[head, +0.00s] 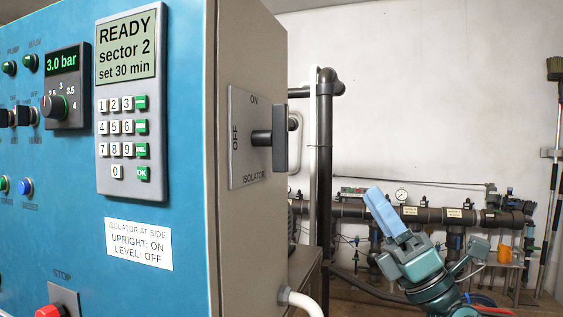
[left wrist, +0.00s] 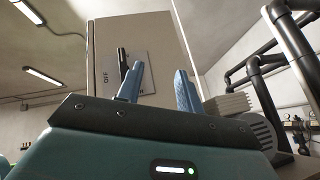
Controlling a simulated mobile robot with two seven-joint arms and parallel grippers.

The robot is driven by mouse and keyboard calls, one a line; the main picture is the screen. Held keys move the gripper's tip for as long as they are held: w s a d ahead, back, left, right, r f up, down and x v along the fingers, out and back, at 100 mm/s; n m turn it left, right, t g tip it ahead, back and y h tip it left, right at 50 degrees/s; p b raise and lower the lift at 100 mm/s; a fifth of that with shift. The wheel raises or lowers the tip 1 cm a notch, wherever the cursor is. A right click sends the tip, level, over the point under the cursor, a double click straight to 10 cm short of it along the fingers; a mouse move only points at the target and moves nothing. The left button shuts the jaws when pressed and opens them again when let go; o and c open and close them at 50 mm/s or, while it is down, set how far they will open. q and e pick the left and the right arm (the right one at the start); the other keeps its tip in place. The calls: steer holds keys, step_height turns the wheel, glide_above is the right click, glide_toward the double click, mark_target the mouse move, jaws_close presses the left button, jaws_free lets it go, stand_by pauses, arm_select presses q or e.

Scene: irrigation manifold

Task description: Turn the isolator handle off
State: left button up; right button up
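The isolator handle (head: 280,139) is a black bar on a short shaft, standing out from the grey isolator plate (head: 246,172) on the cabinet's side. The bar is upright, in line with ON at the plate's top; OFF is at the left. My left gripper (head: 382,208) is to the right of and below the handle, apart from it. In the left wrist view its two blue fingers (left wrist: 158,88) are spread with nothing between them. There the handle (left wrist: 122,60) stands beyond the left finger, which hides its lower part. My right gripper is not in view.
The blue control panel (head: 60,200) with keypad, knobs and a label reading "UPRIGHT: ON, LEVEL: OFF" (head: 139,243) fills the left. A dark vertical pipe (head: 325,160) rises behind the cabinet side. Pipework with a gauge (head: 401,195) runs along the back wall.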

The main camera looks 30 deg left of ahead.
mark_target(287, 124)
arm_select(q)
steer(key=s+r+n+g+h, duration=0.6)
steer(key=r+n+g, duration=0.15)
steer(key=n, duration=0.25)
steer(key=p+x, duration=0.3)
steer(key=x, duration=1)
steer(key=shift+s+a+f, duration=0.15)
steer(key=shift+f, duration=0.05)
jaws_close()
